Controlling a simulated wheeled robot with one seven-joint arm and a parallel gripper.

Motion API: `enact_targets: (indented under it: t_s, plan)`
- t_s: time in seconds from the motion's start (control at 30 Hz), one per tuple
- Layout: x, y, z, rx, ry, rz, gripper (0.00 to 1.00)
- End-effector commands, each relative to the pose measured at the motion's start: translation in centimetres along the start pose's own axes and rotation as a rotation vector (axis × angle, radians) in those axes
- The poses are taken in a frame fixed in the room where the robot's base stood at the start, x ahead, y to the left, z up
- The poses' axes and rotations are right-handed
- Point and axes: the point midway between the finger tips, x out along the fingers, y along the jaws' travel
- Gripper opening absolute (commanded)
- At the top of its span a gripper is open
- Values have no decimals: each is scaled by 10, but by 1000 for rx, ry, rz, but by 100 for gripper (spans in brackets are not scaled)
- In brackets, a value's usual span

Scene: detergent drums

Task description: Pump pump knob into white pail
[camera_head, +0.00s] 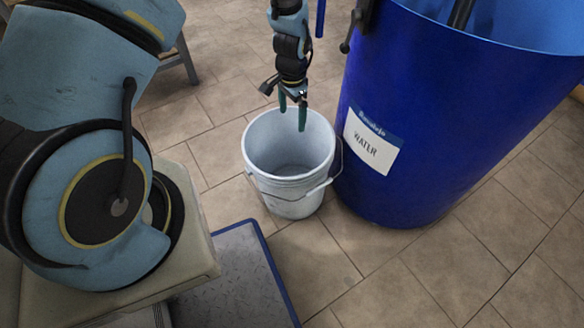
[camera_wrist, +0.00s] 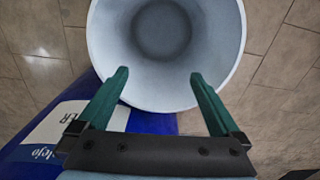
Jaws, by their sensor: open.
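The white pail (camera_head: 288,192) stands upright on the tiled floor, with its wire handle hanging at the side. It looks empty, and its open mouth also shows in the wrist view (camera_wrist: 108,40). My gripper (camera_head: 292,115) points down over the pail's mouth, its green fingers open with nothing between them. In the wrist view the fingers (camera_wrist: 159,73) reach over the near part of the pail's rim. A small dark knob (camera_head: 345,47) on a dark lever shows beside the drum's upper left edge; I cannot tell for sure that it is the pump knob.
A large blue drum (camera_head: 450,130) labelled WATER (camera_head: 371,142) stands right beside the pail. A short blue pipe (camera_head: 320,18) hangs just right of my wrist. A blue-edged grey platform (camera_head: 235,270) lies at the lower left.

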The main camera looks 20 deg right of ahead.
Motion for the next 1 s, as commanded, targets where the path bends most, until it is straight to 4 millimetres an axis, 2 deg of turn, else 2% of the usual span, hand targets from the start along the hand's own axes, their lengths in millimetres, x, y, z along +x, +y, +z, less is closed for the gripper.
enact_targets:
  t_s: [0.03,0.13,0.27,0.47,0.57,0.67,0.77,0.9,1.0]
  plan:
    - [-16,0,0,0,0,0,100]
    - [-29,0,0,1,0,0,100]
    - [-36,0,0,1,-1,0,100]
    - [-36,0,1,-2,-1,0,100]
    - [-47,-9,7,-37,3,-4,100]
    - [-76,-29,26,-130,14,-13,100]
    - [-116,-53,59,-277,28,-25,100]
    - [-174,-77,120,-507,47,-41,100]
    - [-209,-84,165,-671,61,-52,100]
